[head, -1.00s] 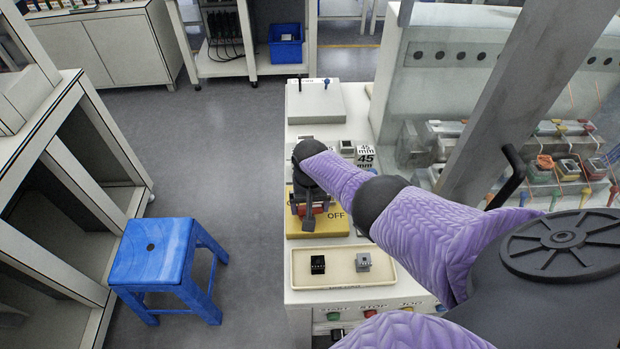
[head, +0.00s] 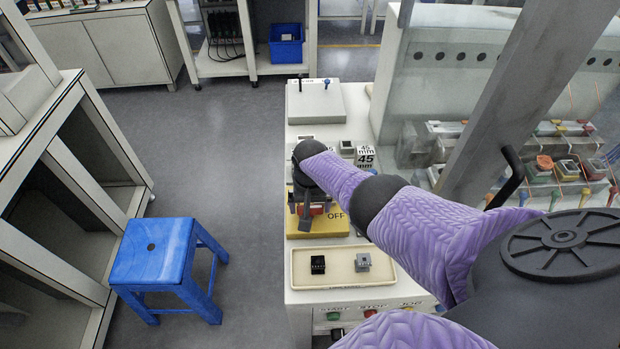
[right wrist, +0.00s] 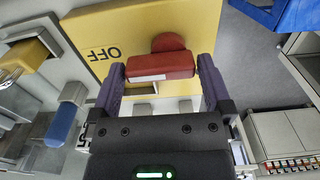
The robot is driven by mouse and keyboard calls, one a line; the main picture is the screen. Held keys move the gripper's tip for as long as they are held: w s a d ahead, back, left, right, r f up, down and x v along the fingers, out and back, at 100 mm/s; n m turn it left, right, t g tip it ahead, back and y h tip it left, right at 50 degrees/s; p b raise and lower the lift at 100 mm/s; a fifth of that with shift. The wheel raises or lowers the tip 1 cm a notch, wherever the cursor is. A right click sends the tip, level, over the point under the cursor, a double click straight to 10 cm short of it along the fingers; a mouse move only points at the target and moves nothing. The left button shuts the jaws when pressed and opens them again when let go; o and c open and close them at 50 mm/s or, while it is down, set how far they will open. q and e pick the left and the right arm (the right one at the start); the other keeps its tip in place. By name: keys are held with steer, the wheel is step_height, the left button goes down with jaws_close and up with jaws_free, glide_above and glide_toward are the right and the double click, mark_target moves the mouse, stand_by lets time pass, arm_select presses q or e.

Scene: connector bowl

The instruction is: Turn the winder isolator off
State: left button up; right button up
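The winder isolator is a yellow plate (head: 332,222) on the white bench, marked OFF on its right side. A red handle (right wrist: 160,67) with a round red part behind it stands at the plate. My right gripper (head: 309,207) reaches down over it. In the right wrist view, my right gripper (right wrist: 161,80) is open, its purple-sided fingers far apart at either end of the red handle. Whether they touch it is hard to tell. The OFF mark shows upside down there. The rest of the isolator's face is hidden by my gripper. My left gripper is not in view.
A cream tray (head: 340,284) with a black and a grey block lies in front of the isolator. Labelled buttons line the bench front. A grey box (head: 316,103) stands farther back. A blue stool (head: 151,252) stands left on open floor.

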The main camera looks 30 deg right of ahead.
step_height(320, 180, up, 9)
steer(key=p, duration=0.6)
steer(key=shift+r+p, duration=0.1)
steer(key=shift+p, duration=0.25)
steer(key=shift+r, duration=0.35)
